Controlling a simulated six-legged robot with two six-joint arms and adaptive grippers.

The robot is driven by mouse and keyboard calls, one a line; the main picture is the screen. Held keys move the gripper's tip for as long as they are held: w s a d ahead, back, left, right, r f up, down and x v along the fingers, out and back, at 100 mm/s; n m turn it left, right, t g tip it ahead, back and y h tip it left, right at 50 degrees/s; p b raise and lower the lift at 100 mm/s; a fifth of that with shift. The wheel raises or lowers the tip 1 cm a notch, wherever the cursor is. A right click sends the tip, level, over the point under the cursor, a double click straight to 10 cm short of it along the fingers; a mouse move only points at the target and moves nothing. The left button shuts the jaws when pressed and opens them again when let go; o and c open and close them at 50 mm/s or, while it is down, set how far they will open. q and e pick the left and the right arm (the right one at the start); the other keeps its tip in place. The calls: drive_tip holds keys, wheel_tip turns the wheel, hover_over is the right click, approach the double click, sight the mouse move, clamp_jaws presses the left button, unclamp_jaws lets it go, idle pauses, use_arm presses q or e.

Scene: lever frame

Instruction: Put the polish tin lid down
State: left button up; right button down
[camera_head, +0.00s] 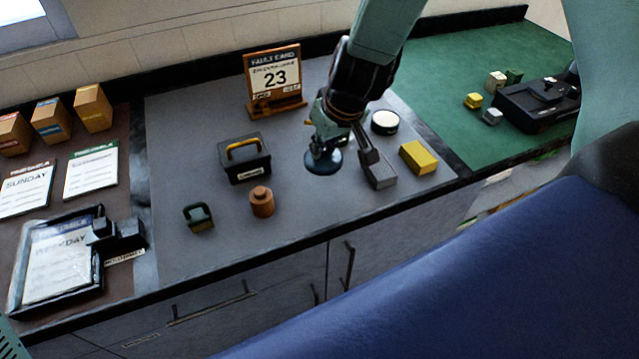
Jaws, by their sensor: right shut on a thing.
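The polish tin lid (323,163) is a dark blue round disc over the middle of the grey counter mat. My right gripper (326,144) comes down from the top and is shut on the lid. I cannot tell whether the lid touches the mat. A round dark tin (385,121) with a pale top stands to the right of the gripper. My left gripper is not in view.
A yellow block (418,157) and a grey block (379,174) lie to the right. A card stand (274,80) is behind. The mat's front middle is clear.

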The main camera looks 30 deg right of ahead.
sight(328, 162)
wheel_tip(328, 162, down, 6)
drive_tip(key=b, duration=0.5)
drive_tip(key=shift+d, duration=0.15)
drive_tip(key=shift+w+f+b, duration=0.15)
drive_tip(key=shift+f+b, duration=0.4)
drive_tip(key=shift+b, duration=0.1)
drive_tip(key=shift+f+b, duration=1.35)
drive_tip(key=shift+f, duration=0.05)
drive_tip(key=shift+f, duration=0.1)
drive_tip(key=shift+f, duration=0.1)
drive_tip(key=c, duration=1.5)
unclamp_jaws()
drive_tip(key=shift+o, duration=1.2)
